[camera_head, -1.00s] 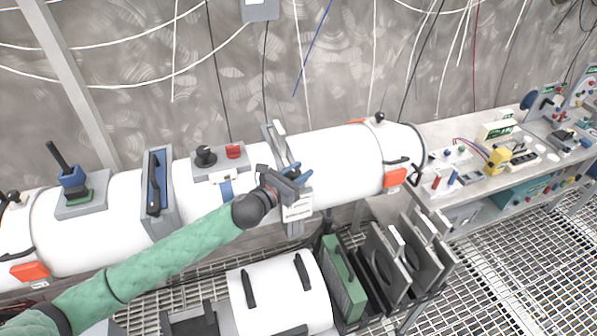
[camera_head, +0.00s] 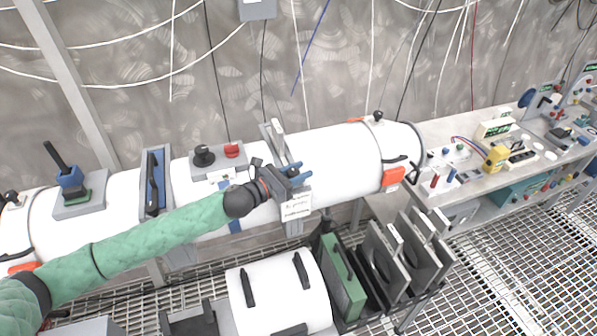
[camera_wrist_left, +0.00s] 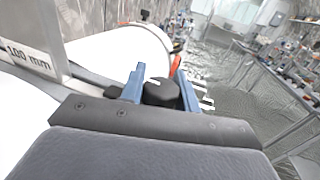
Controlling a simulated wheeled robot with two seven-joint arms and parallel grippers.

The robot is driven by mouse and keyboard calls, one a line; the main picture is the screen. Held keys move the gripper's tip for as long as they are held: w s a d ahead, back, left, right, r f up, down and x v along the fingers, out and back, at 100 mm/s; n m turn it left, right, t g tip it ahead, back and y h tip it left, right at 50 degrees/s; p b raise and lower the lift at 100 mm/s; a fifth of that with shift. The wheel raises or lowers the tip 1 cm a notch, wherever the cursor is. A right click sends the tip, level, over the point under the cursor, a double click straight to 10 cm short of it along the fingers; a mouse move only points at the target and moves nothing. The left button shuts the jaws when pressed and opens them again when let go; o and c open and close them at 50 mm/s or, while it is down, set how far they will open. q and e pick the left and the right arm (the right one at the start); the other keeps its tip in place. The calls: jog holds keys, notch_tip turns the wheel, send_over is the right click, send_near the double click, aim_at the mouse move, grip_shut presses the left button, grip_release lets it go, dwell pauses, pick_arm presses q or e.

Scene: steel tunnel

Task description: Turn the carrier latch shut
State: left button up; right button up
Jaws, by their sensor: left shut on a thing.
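My left gripper (camera_head: 298,173) is at the grey bracket (camera_head: 277,139) around the white tube (camera_head: 335,160). In the left wrist view its two blue fingers (camera_wrist_left: 160,88) stand on either side of a black round knob with a white mark (camera_wrist_left: 162,94), which seems to be the carrier latch. The gripper is shut on this knob. In the head view the gripper body hides the knob. The lower part of the knob is also hidden in the wrist view. My right gripper is not in view.
A white label plate (camera_head: 296,208) hangs just below the gripper. A black knob (camera_head: 204,156) and a red button (camera_head: 232,151) sit on a box to the left. Below are a white cylinder (camera_head: 278,295) and a green panel (camera_head: 343,285). A cluttered bench (camera_head: 480,165) stands at right.

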pick_arm(q)
jog(key=o, duration=1)
jog(key=shift+w, duration=0.1)
jog(key=shift+c, duration=0.2)
